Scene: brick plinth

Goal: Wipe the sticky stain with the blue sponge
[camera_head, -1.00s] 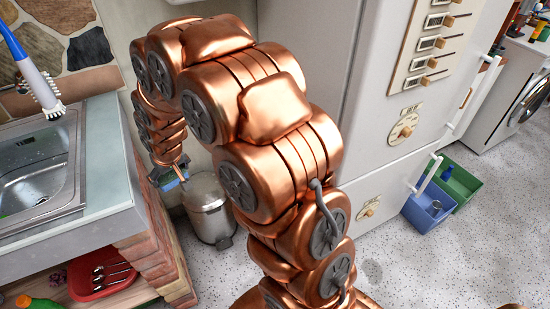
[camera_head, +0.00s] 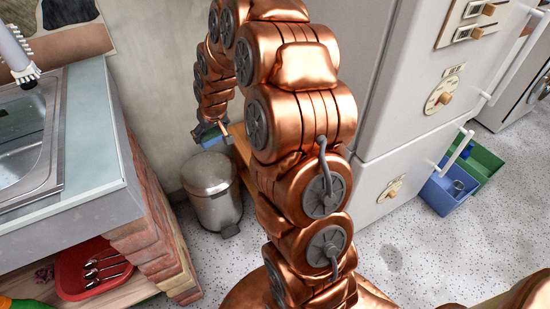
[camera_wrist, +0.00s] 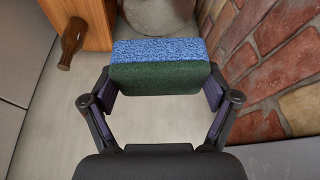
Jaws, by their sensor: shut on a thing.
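The blue sponge (camera_wrist: 158,52) has a dark green scrubbing side and sits crosswise between my fingers in the wrist view. My gripper (camera_wrist: 160,82) is shut on it. In the head view the sponge (camera_head: 207,137) shows small, held in the air by my gripper (camera_head: 208,130) above the grey bin, to the right of the counter. A dull grey patch (camera_head: 391,258) lies on the speckled floor in front of the fridge. It may be the sticky stain, but I cannot be sure.
A pedal bin (camera_head: 211,192) stands beside the brick plinth (camera_head: 154,222) with the sink counter (camera_head: 92,150). The fridge (camera_head: 395,150) is right of my arm. Blue and green crates (camera_head: 445,190) lie further right. A brown bottle (camera_wrist: 72,44) shows in the wrist view. Front floor is open.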

